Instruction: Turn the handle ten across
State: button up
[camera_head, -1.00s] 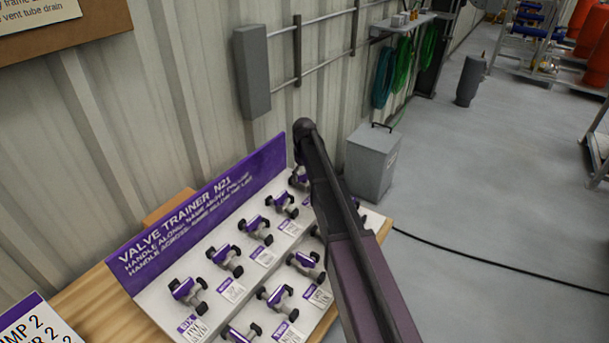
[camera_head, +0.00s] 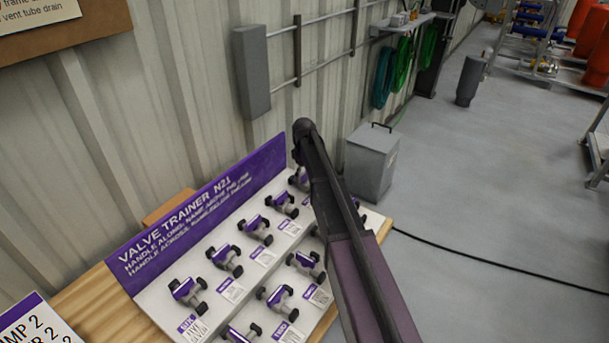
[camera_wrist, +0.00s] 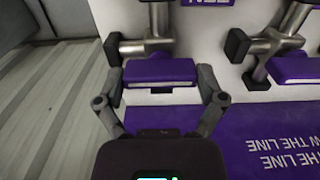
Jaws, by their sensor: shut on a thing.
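The valve with the purple handle (camera_wrist: 160,72) fills the middle of the wrist view, its metal stem and pipe beyond it. A purple label beside it, seen upside down, reads "TEN" (camera_wrist: 215,3). My gripper (camera_wrist: 160,84) is shut on this handle, one finger at each end. In the head view the valve trainer board (camera_head: 160,300) slopes on a wooden bench, and its far-end valve (camera_head: 300,178) is partly hidden by my arm. My gripper is hidden behind my arm in that view.
A neighbouring purple handle (camera_wrist: 296,68) sits close to the right in the wrist view. Several more valves stand in two rows on the board. A purple sign (camera_head: 195,225) rises along its back edge. A grey bin (camera_head: 372,165) stands beyond the bench.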

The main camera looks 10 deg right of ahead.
jog(key=o, duration=0.8)
jog(key=shift+m, duration=0.4)
